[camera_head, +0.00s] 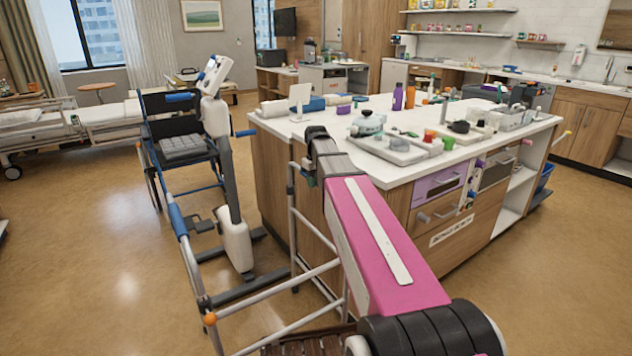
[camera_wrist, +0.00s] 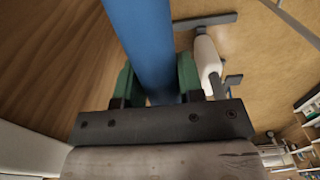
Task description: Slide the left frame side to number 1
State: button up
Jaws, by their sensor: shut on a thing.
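A walking frame of pale metal tubes stands in front of me in the head view. Its picture-left side (camera_head: 190,260) has a blue hand grip (camera_head: 178,221) and an orange knob at the near corner. Its picture-right side (camera_head: 292,225) stands close to the counter, partly hidden by my arm. My gripper (camera_head: 307,172) is at the top of this right side, mostly hidden by the arm. In the wrist view, my gripper (camera_wrist: 158,85) has green jaws on both sides of a blue grip (camera_wrist: 145,45) and is shut on it. I cannot make out any number marks on the frame.
A wood-sided counter (camera_head: 280,165) with a white top full of items stands just right of the frame. Open floor (camera_head: 90,260) lies to the left.

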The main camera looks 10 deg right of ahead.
jog(key=o, duration=1.1)
jog(key=shift+r, duration=3.5)
